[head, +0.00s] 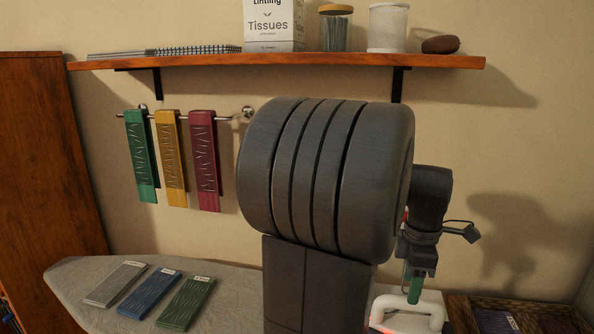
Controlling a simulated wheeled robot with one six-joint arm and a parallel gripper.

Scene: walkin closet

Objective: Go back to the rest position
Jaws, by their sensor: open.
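My gripper (416,284) is at the lower right, below my dark wrist, pointing down just above or at a white curved handle-like object (430,306). A narrow green piece shows at the gripper's fingers; I cannot tell whether it is part of the gripper or a separate thing. The jaws are open. Whether they touch the white object is unclear. My large dark arm links fill the middle of the view and hide part of the wall and the board.
An ironing board (75,275) bears grey (115,285), blue (150,293) and green (187,303) folded strips. Green, yellow and red strips hang from a wall rail (232,117). A wooden shelf (280,60) runs above. A dark box (500,318) sits lower right; a brown cabinet (45,150) stands left.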

